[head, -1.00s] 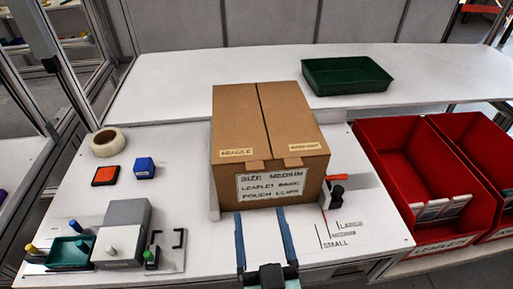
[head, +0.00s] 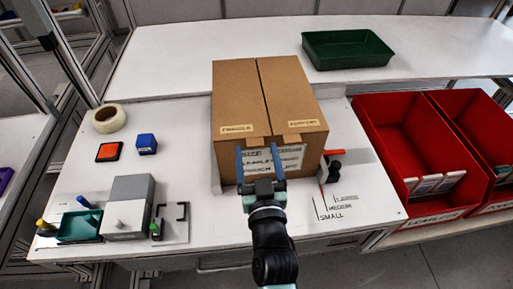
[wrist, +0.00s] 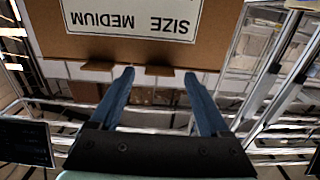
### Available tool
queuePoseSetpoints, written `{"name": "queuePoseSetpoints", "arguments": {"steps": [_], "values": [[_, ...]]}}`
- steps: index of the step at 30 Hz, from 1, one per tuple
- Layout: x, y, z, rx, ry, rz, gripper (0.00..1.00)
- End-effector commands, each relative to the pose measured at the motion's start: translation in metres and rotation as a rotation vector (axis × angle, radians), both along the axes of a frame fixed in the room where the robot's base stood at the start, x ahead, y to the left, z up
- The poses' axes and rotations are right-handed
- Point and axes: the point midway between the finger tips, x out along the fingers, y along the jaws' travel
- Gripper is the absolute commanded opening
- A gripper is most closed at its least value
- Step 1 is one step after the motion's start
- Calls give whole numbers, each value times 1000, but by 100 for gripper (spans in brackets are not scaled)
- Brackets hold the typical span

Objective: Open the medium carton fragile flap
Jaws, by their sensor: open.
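The brown medium carton (head: 225,95) stands on the white bench with both top flaps closed, meeting at a centre seam. The left flap carries the FRAGILE label (head: 236,128); the right flap has another label (head: 302,123). A small tab hangs at each flap's front edge. My gripper (head: 258,150) is open and empty at the carton's front, its blue fingers overlapping the SIZE MEDIUM label from the head view. In the wrist view, the SIZE MEDIUM label (wrist: 135,18) appears upside down, with two tabs below it, and my gripper (wrist: 158,77) reaches toward the tabs. Contact cannot be told.
An orange-and-black piece (head: 333,163) stands right of the carton. Red bins (head: 385,135) are at the right. A green tray (head: 347,50) lies behind. A tape roll (head: 109,119), blue block (head: 146,144) and grey block (head: 131,188) are at the left.

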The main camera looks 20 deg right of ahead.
Motion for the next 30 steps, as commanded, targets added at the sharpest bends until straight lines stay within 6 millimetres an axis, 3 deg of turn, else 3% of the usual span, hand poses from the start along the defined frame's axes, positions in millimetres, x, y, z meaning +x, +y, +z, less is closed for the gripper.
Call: {"name": "queuePoseSetpoints", "arguments": {"steps": [5, 14, 27, 30], "values": [[11, -3, 1, 1, -1, 0, 80], [12, -4, 0, 1, 0, 0, 80], [12, -3, 0, 0, -1, 0, 1], [12, -3, 0, 0, -1, 0, 0]]}}
